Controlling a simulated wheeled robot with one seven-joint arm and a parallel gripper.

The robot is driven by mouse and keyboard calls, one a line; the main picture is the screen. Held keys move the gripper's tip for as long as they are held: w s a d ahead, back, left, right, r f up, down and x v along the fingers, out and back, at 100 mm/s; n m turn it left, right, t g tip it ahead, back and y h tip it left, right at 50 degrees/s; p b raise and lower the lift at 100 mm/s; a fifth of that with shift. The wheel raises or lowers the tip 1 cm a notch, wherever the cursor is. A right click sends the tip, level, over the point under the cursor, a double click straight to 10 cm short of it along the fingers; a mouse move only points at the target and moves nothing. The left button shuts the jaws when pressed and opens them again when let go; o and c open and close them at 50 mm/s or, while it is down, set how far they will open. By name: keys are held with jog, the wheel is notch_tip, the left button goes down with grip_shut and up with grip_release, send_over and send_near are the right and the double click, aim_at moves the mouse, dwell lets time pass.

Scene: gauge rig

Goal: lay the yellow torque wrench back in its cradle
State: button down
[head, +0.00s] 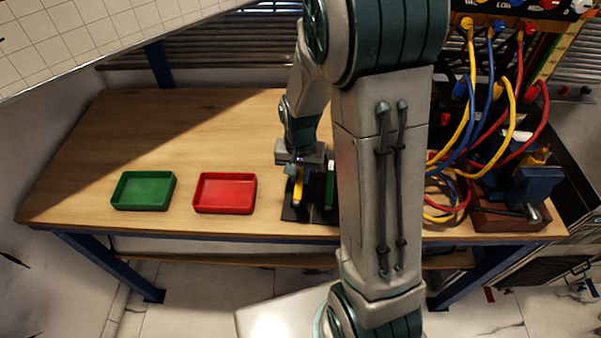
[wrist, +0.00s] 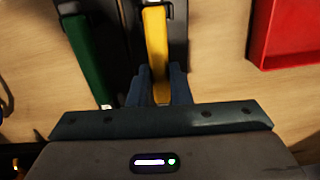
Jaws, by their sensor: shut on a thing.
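The yellow torque wrench (wrist: 156,50) is between the fingers of my gripper (wrist: 160,88) in the wrist view, and the gripper is shut on it. In the head view the yellow wrench (head: 298,187) shows below my gripper (head: 299,168), over a black cradle (head: 293,214). In the wrist view the wrench lies along the black cradle (wrist: 177,48). I cannot tell whether it touches the cradle floor. My arm hides part of this area in the head view.
A green tool (wrist: 86,55) lies in a black holder beside the yellow wrench. A red tray (head: 225,192) and a green tray (head: 143,190) stand to the left. Coloured hoses (head: 480,120) and a blue vise (head: 537,185) are at the right.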

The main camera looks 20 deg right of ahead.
jog(key=shift+f, duration=0.25)
jog(key=c, duration=1.3)
grip_release()
jog(key=shift+o, duration=0.2)
notch_tip(320, 180, up, 14)
jog(key=shift+f, duration=0.1)
